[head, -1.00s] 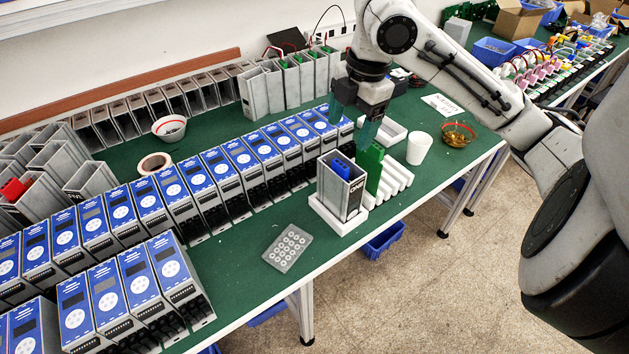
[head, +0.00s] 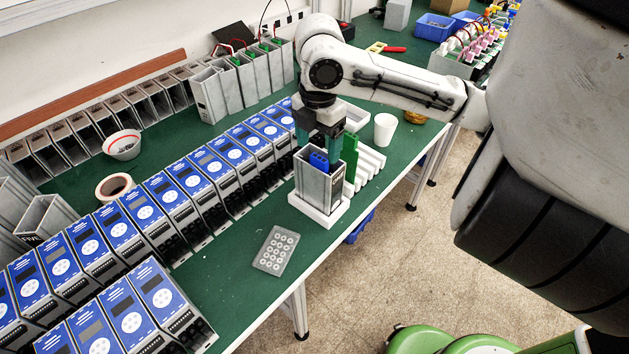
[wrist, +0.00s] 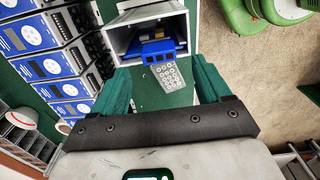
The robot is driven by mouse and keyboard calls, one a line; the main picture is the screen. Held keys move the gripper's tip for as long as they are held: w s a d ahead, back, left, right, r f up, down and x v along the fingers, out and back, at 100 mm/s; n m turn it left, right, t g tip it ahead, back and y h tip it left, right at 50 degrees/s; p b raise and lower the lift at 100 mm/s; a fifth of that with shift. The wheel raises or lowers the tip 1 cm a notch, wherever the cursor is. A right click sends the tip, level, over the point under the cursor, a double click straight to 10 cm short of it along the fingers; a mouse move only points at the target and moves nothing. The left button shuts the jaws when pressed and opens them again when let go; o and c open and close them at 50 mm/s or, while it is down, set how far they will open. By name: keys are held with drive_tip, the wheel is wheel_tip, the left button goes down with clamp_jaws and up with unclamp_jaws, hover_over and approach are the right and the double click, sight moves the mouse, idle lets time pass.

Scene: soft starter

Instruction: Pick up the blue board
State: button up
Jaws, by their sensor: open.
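The blue board (head: 319,160) stands inside an open-topped grey metal housing (head: 318,188), with its top edge sticking out. The housing sits upright on a white stand (head: 312,212) near the table's front edge. My gripper (head: 319,146) points down over the housing, its green fingers apart on two sides of the blue board's top. In the wrist view the blue board (wrist: 160,50) lies ahead of and between the open fingertips (wrist: 160,78), which hold nothing. The board's lower part is hidden in the housing. Whether the fingers touch the housing is unclear.
A green board (head: 351,165) and a white slotted rack (head: 370,168) stand close right of the housing. Rows of blue-faced units (head: 165,190) fill the left. A grey keypad plate (head: 276,250) lies in front. A white cup (head: 385,130) stands to the right.

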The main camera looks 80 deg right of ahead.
sight(318, 159)
drive_tip(key=shift+f, duration=1.8)
drive_tip(key=shift+c, duration=0.4)
drive_tip(key=c, duration=1)
wheel_tip(318, 159, up, 28)
